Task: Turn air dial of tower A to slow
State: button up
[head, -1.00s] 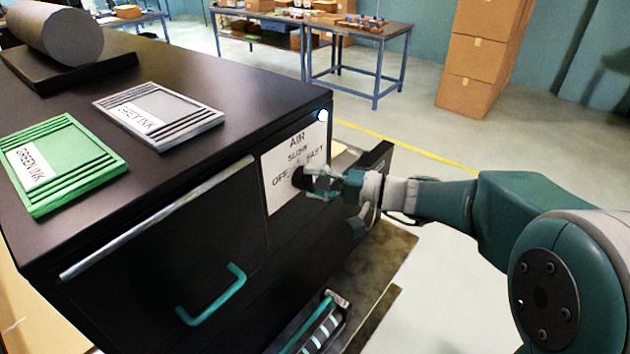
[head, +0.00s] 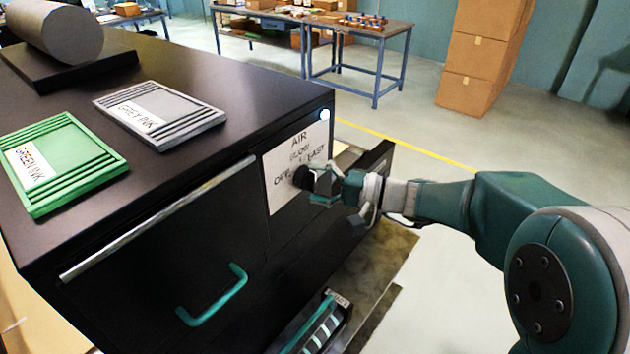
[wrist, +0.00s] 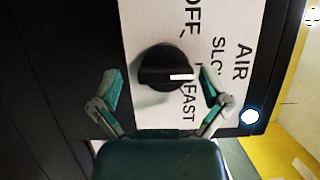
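The black air dial (wrist: 163,68) sits on a white panel (wrist: 150,25) on the front of the dark cabinet; it also shows in the head view (head: 303,178). In the wrist view the panel is turned sideways, with OFF at the top, SLOW at the right and FAST below. The dial's white mark points right, toward the SLOW side; a finger partly covers that word. My gripper (wrist: 161,88) is open, with one finger on each side of the dial and gaps between. It also shows in the head view (head: 318,183).
A white round light (wrist: 250,116) is near the panel's corner. A drawer with a teal handle (head: 213,297) is left of the panel. Green (head: 62,165) and grey ink (head: 158,108) trays lie on top. An open drawer or flap (head: 378,160) is behind my wrist.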

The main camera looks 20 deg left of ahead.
jog(key=shift+d+r, duration=0.1)
jog(key=shift+r, duration=0.05)
jog(key=w+d, duration=0.1)
jog(key=d, duration=1)
jog(key=shift+w+d, duration=0.2)
jog(key=shift+d, duration=0.15)
